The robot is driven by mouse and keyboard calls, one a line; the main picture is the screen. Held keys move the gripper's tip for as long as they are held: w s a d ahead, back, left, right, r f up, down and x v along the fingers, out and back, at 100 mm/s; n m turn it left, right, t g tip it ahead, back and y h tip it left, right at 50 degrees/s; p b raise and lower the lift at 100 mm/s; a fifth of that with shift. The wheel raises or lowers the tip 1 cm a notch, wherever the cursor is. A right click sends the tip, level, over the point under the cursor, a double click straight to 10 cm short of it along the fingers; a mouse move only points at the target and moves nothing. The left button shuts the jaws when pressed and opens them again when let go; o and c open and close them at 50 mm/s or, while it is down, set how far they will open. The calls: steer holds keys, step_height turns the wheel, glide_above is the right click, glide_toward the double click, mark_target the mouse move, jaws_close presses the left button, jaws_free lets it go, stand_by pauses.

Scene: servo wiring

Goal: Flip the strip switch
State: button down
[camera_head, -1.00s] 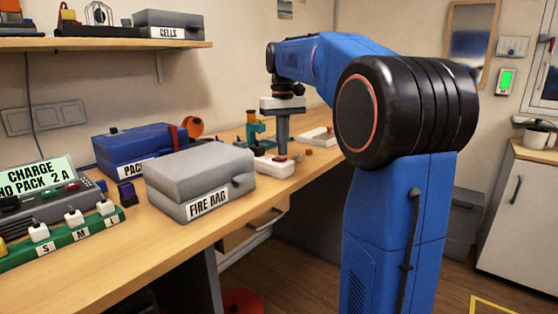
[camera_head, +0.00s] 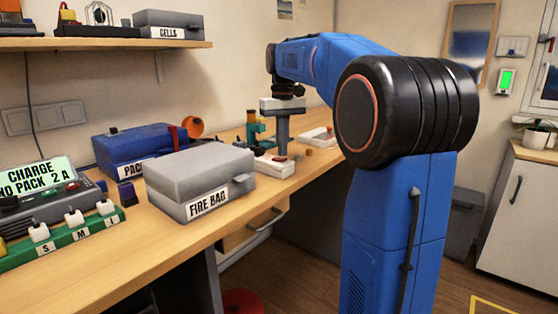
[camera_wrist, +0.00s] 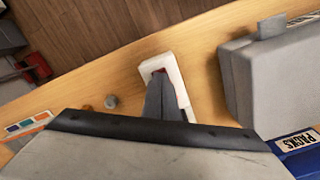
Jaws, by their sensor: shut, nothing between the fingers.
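The strip is a short white block (camera_head: 274,168) on the bench, right of the grey fire bag, with a red switch (camera_head: 280,158) on top. In the wrist view the white strip (camera_wrist: 174,66) lies around my fingers, and bits of red show beside them. My gripper (camera_head: 283,152) points straight down over the strip, its fingers shut and empty. In the wrist view the closed fingers (camera_wrist: 160,80) cover most of the switch. Whether the tips touch it, and which way the rocker is tilted, I cannot tell.
The grey fire bag (camera_head: 200,175) stands close on the left, with a blue pack box (camera_head: 135,152) behind it. A small peg (camera_wrist: 111,101) and a shallow tray (camera_head: 319,137) are nearby. The bench's front edge is close.

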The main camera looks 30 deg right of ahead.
mark_target(283, 159)
steer(key=shift+f, duration=0.65)
stand_by(0.4)
step_height(283, 159, up, 7)
stand_by(1.0)
stand_by(0.5)
